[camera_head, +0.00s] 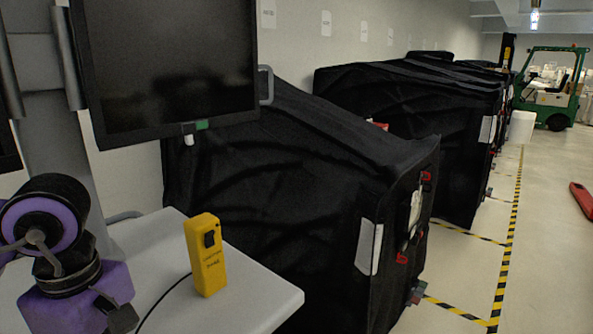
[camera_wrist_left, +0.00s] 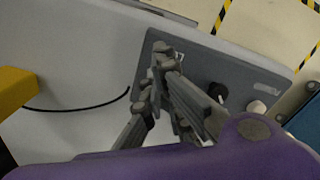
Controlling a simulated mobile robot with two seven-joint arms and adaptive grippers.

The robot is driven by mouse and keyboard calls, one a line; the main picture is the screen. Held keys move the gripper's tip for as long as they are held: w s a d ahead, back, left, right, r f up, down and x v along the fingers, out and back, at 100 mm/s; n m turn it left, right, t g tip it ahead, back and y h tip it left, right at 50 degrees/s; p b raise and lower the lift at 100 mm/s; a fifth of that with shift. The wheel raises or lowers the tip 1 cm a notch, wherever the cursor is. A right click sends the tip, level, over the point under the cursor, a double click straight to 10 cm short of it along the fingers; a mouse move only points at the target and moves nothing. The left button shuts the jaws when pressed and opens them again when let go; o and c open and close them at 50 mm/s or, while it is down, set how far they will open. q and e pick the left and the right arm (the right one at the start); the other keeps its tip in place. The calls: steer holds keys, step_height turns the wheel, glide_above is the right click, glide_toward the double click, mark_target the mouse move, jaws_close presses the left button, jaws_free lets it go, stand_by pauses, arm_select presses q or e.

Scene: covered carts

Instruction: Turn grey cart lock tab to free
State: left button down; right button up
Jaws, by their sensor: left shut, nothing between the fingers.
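My left gripper (camera_wrist_left: 156,78) is shut and empty in the left wrist view. Its grey fingers are over a dark grey panel (camera_wrist_left: 232,68) on a light surface. A black knob (camera_wrist_left: 218,92) and a pale round knob (camera_wrist_left: 257,107) are on this panel, to the right of the fingers. I cannot pick out the grey cart lock tab; the fingers hide part of the panel. I cannot tell whether they touch it. In the head view my purple left wrist is at the lower left, and the fingertips are not clearly visible. My right gripper is not in view.
A yellow handheld unit (camera_head: 205,254) with a black cable stands on a pale top (camera_head: 262,302). A dark monitor (camera_head: 165,65) hangs above it. Black covered carts (camera_head: 290,190) stand behind. Striped floor tape (camera_head: 505,240) and a green forklift (camera_head: 553,88) are to the right.

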arm_select(q)
steer(key=shift+w+a, duration=0.1)
steer(key=shift+a, duration=0.15)
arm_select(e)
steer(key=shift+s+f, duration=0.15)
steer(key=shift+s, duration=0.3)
arm_select(q)
steer(key=shift+a, duration=0.1)
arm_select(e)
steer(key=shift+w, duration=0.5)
arm_select(q)
steer(key=shift+w, duration=0.1)
steer(key=shift+w+d+b, duration=0.2)
steer(key=shift+w+b, duration=0.35)
steer(key=shift+b, duration=0.35)
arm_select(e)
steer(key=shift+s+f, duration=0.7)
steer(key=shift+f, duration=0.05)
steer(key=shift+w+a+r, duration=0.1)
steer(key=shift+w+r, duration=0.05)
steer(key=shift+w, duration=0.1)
arm_select(q)
steer(key=shift+d, duration=0.3)
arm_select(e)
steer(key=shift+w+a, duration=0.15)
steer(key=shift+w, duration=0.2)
arm_select(q)
steer(key=shift+w, duration=0.1)
